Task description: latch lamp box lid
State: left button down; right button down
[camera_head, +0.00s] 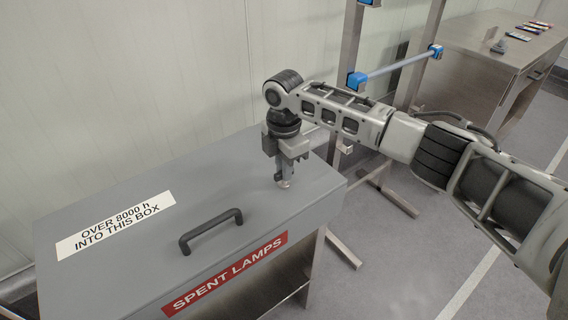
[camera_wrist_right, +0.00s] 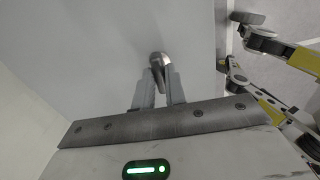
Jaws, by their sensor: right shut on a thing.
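The grey lamp box has a flat lid (camera_head: 130,205), which lies down on it. A dark bar handle (camera_head: 210,230) stands near the lid's front edge. A small metal latch knob (camera_head: 284,183) sits on the lid to the right of the handle. My right gripper (camera_head: 283,176) points down over it and is shut on the latch knob. In the right wrist view the knob (camera_wrist_right: 160,60) shows at the fingertips (camera_wrist_right: 158,80). Part of the knob is hidden by the fingers. My left gripper is in neither view.
A white label (camera_head: 115,222) and a red SPENT LAMPS label (camera_head: 225,273) mark the box. A metal frame with a blue-ended tube (camera_head: 400,66) stands behind my right arm. A steel table (camera_head: 490,45) is at the back right. Grey floor (camera_head: 410,260) is open on the right.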

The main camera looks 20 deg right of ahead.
jog(key=shift+s+r+m+p, duration=0.1)
jog(key=shift+r+m+p, duration=0.15)
jog(key=shift+m+p, duration=1.25)
jog(key=shift+p, duration=0.25)
jog(key=shift+f+m+p, duration=0.15)
jog(key=shift+m+p, duration=0.35)
jog(key=shift+m, duration=0.5)
jog(key=m, duration=0.2)
jog(key=shift+f+m, duration=0.1)
jog(key=shift+m, duration=0.2)
jog(key=m, duration=0.7)
jog(key=shift+m, duration=0.4)
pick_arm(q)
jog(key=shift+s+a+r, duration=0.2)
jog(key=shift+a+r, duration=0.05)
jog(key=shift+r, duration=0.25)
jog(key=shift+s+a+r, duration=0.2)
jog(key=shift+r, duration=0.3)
pick_arm(e)
jog(key=shift+m, duration=1)
